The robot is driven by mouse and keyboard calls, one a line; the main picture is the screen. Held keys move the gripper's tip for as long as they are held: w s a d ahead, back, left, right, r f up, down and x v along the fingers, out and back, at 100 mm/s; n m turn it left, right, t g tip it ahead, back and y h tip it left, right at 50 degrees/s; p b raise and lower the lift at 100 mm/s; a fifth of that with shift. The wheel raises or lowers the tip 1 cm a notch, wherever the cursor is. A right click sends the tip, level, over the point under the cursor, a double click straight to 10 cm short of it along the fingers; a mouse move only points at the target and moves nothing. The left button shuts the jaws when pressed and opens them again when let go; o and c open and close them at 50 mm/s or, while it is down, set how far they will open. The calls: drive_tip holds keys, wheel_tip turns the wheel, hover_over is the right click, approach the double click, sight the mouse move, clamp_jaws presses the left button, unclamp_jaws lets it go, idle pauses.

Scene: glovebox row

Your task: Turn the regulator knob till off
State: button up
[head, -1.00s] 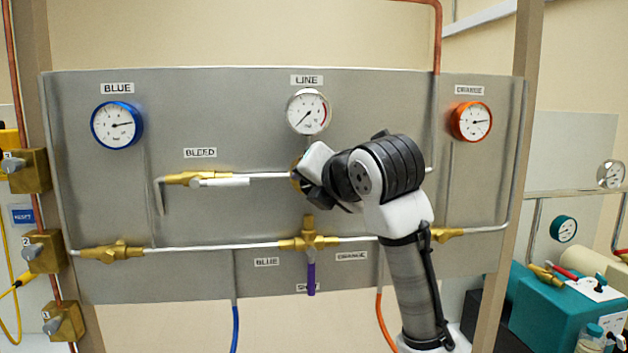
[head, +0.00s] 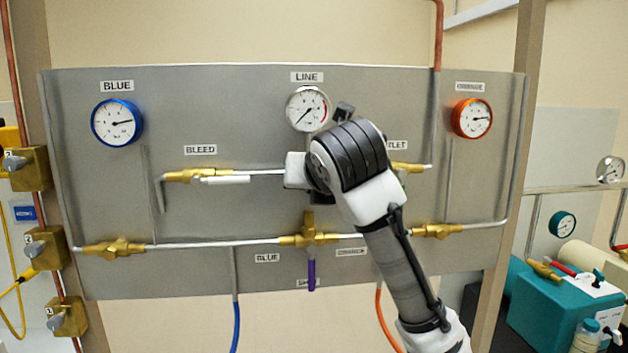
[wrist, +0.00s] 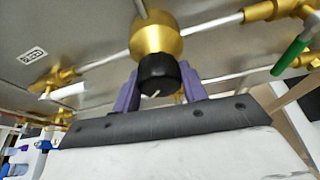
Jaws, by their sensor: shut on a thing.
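The regulator's black knob (wrist: 158,75), with a white pointer line, sits below a round brass body (wrist: 157,40) in the wrist view. My gripper (wrist: 163,88) has its two purple fingers on either side of the knob, shut on it. In the head view my arm and wrist hide the knob, and the fingers are out of sight behind them. The LINE gauge (head: 308,108) above has its needle pointing to the lower left.
The blue gauge (head: 117,123) and orange gauge (head: 472,118) flank the panel (head: 200,90). The white BLEED handle (head: 226,180) lies left of my wrist. A purple valve handle (head: 311,276) hangs below. A green handle (wrist: 290,57) shows in the wrist view.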

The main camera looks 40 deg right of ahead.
idle(0.3)
drive_tip(key=o, duration=1)
drive_tip(key=shift+c, duration=0.2)
drive_tip(key=b+v, duration=0.2)
drive_tip(key=v, duration=1.1)
drive_tip(key=shift+s+a+r, duration=0.15)
drive_tip(key=shift+s, duration=0.15)
